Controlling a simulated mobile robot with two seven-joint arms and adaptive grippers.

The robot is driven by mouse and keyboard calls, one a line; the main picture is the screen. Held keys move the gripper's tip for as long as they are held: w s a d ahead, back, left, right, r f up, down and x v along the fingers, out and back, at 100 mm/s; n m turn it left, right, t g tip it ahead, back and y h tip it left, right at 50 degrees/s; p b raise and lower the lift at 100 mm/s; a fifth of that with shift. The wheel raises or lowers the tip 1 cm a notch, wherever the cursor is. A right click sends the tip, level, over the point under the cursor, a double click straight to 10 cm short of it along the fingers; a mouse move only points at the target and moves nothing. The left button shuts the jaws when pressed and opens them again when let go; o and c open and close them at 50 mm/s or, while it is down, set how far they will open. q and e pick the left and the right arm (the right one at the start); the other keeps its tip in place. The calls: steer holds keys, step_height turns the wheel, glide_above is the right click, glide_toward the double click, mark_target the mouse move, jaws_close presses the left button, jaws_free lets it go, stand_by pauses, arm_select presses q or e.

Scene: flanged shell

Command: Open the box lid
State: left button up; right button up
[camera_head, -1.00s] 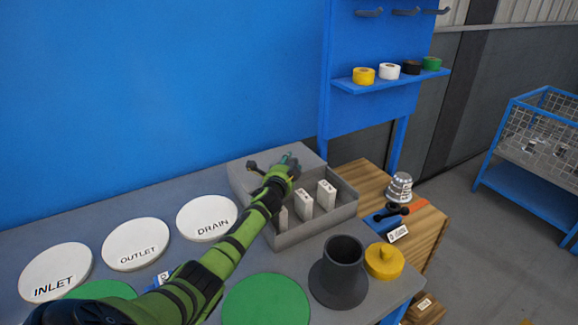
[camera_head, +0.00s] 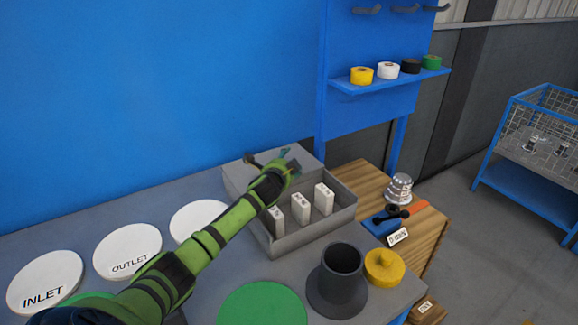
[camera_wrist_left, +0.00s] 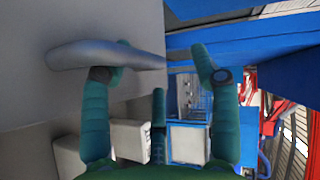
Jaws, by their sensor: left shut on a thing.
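A grey box (camera_head: 316,233) stands on the grey bench, its front part open to view. Its grey lid (camera_head: 300,158) lies over the back of the box, with a dark handle (camera_head: 252,161) at its left. Several white labelled blocks (camera_head: 300,208) stand inside the box. My left gripper (camera_head: 287,163) is over the lid, and its wrist and fingers hide part of it. In the left wrist view, the grey bar-like handle (camera_wrist_left: 75,55) reaches between the fingers of the left gripper (camera_wrist_left: 162,75), which is shut on it. My right gripper is not seen.
White discs (camera_head: 43,282) lie left, a green disc (camera_head: 262,305) in front. A dark flanged shell (camera_head: 339,285) and yellow cap (camera_head: 383,266) stand near the front right edge. A wooden surface (camera_head: 357,180) with small parts is at the right. A blue wall stands behind.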

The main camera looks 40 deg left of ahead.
arm_select(q)
step_height(320, 180, up, 2)
steer(key=shift+s, duration=0.15)
steer(key=shift+s+d+r+p, duration=0.5)
steer(key=shift+s+r, duration=0.05)
steer(key=shift+s, duration=0.25)
steer(key=s+d+p, duration=0.3)
steer(key=s+p, duration=0.1)
steer(key=s, duration=0.3)
steer(key=shift+s+p, duration=0.15)
steer(key=shift+p, duration=0.15)
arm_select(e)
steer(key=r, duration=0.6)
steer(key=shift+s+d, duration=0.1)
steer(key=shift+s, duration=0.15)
arm_select(q)
steer(key=shift+a, duration=0.1)
